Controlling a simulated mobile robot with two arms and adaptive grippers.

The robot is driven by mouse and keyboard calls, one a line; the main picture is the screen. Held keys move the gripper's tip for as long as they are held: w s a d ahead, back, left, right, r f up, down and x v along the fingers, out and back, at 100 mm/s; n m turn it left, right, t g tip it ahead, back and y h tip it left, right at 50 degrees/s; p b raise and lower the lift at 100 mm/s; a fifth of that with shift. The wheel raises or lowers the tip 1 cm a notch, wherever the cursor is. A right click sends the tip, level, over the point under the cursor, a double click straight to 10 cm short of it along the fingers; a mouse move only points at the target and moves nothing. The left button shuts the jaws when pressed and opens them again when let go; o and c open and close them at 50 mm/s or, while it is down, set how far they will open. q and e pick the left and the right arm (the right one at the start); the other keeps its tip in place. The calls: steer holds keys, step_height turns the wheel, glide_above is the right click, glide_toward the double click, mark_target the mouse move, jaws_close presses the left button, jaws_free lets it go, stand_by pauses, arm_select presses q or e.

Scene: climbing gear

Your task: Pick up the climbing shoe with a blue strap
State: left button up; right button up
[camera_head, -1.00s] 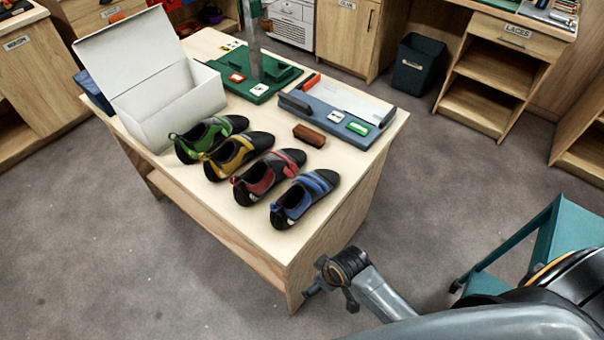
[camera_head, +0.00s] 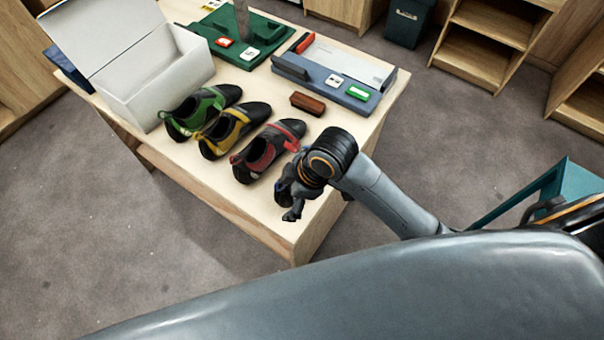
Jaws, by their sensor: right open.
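Climbing shoes stand in a row on the light wooden table (camera_head: 255,226): one green and black (camera_head: 203,106), one yellow (camera_head: 232,128), one red (camera_head: 264,150). The blue-strapped shoe is hidden now behind my right gripper (camera_head: 291,211), at the right end of the row by the red shoe. My right gripper is open, over the table's near edge, fingers pointing down-left. I cannot tell whether it touches the blue shoe. My left gripper is out of view.
A white open box (camera_head: 160,85) stands at the table's left. A brown block (camera_head: 308,104), a blue-grey tray (camera_head: 385,100) and a green base (camera_head: 215,40) lie behind the shoes. A teal stand (camera_head: 560,190) is at the right.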

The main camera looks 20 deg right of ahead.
steer(key=w+n, duration=0.1)
steer(key=w+r+n, duration=0.1)
steer(key=n, duration=0.1)
steer(key=w+r+n+g, duration=0.1)
steer(key=n, duration=0.1)
steer(key=shift+w+a+r+h, duration=0.1)
steer(key=shift+w+r+h, duration=0.2)
steer(key=shift+h, duration=0.1)
steer(key=w+d+r+n+g+h, duration=0.1)
steer(key=w+d+r+n+h, duration=0.25)
steer(key=d+n, duration=0.25)
steer(key=shift+y, duration=0.45)
steer(key=f, duration=0.2)
steer(key=f+p, duration=0.1)
steer(key=f, duration=0.4)
steer(key=shift+w+a+f, duration=0.2)
steer(key=shift+a, duration=0.1)
steer(key=shift+w+f+p, duration=0.15)
steer(key=shift+f+p, duration=0.35)
steer(key=shift+f, duration=0.8)
steer(key=shift+w+f+p, duration=0.1)
steer(key=shift+f+p, duration=0.4)
steer(key=shift+f, duration=0.8)
steer(key=c, duration=1.4)
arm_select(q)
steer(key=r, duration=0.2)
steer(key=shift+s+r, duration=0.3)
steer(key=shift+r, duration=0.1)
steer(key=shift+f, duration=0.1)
